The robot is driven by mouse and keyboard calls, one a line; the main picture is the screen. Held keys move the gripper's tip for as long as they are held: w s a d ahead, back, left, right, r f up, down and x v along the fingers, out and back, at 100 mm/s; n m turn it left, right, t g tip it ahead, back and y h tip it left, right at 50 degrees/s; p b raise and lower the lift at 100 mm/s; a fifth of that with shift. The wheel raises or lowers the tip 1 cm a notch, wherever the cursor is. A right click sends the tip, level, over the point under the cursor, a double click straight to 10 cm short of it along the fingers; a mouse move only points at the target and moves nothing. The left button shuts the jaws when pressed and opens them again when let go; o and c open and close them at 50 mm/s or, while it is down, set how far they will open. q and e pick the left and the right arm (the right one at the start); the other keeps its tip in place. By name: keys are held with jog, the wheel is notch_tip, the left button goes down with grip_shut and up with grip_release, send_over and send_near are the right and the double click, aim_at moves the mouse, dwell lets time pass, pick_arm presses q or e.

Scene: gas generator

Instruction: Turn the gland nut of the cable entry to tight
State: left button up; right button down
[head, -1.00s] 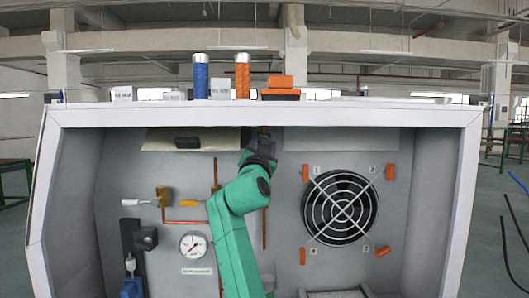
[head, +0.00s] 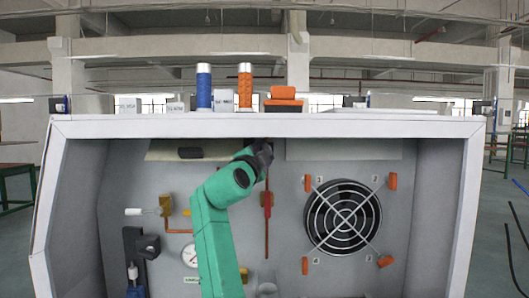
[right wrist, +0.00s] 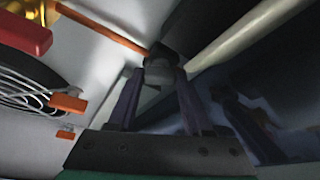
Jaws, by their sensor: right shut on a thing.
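My right gripper (head: 264,152) is raised to the underside of the cabinet's top, just right of the upper middle of the back panel. In the right wrist view its two fingers (right wrist: 158,92) are closed around a dark, round piece (right wrist: 163,64), which looks like the gland nut of the cable entry. The wrist and fingers hide the nut in the head view. I cannot tell from the picture how far it is turned. My left gripper is not in view.
The grey cabinet (head: 85,128) surrounds the arm. A red-handled valve (head: 267,199) on a copper pipe is close below the gripper. A fan (head: 343,217) with orange clips is to the right; a gauge (head: 188,255) is partly hidden by my arm.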

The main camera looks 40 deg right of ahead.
dwell(0.3)
jog(key=shift+c, duration=1.6)
grip_release()
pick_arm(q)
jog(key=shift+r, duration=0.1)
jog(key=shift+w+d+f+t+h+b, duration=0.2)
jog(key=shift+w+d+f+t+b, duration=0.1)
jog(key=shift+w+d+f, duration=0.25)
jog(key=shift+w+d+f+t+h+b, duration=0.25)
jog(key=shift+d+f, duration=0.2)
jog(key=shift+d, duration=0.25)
pick_arm(e)
jog(key=v, duration=1.4)
jog(key=shift+s+a, duration=0.15)
jog(key=shift+a, duration=0.1)
